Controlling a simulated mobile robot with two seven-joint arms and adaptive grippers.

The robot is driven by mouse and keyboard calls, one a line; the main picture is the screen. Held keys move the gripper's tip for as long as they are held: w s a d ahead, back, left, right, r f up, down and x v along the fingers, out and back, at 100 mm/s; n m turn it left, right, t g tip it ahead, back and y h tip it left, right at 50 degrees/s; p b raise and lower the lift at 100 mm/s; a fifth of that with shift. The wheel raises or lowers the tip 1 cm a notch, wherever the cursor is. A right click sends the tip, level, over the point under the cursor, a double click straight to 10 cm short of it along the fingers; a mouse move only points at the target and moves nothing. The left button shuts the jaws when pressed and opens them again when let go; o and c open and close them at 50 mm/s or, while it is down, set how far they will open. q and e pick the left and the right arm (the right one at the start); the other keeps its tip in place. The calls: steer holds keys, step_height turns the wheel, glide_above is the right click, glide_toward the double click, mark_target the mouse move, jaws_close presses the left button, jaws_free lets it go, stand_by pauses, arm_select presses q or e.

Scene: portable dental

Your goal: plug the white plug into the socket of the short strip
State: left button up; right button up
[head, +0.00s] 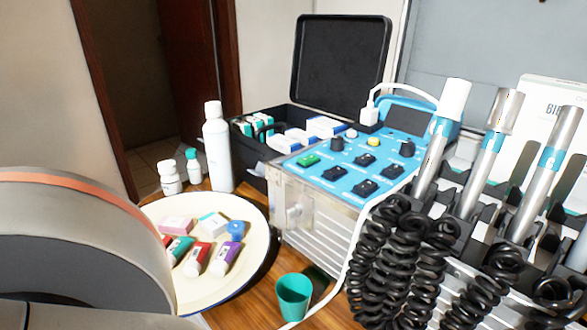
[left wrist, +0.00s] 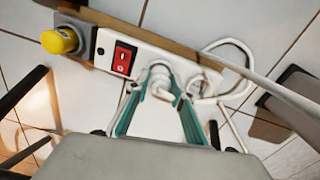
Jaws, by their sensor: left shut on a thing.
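In the left wrist view a short white strip (left wrist: 108,50) runs slanting across the upper middle, with a red rocker switch (left wrist: 124,58). My left gripper (left wrist: 159,92) has its teal fingers on both sides of a white plug (left wrist: 161,82) and is shut on it. The plug is right at the strip, to the right of the switch; I cannot tell whether its pins are in the socket. A second white plug or cable end (left wrist: 197,86) is at the strip's right end. My right gripper is in neither view, and the head view does not show the left gripper.
A yellow knob (left wrist: 60,40) on a grey box sits left of the strip. A white cable (left wrist: 238,52) loops at right. In the head view a blue-topped dental unit (head: 345,165), a round tray (head: 165,210) and a green cup (head: 294,297) stand on the wooden table.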

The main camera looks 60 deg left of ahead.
arm_select(q)
steer(key=shift+s+f, duration=0.1)
steer(key=shift+f, duration=0.1)
steer(key=o, duration=1.2)
steer(key=shift+r, duration=0.2)
steer(key=shift+r, duration=3.6)
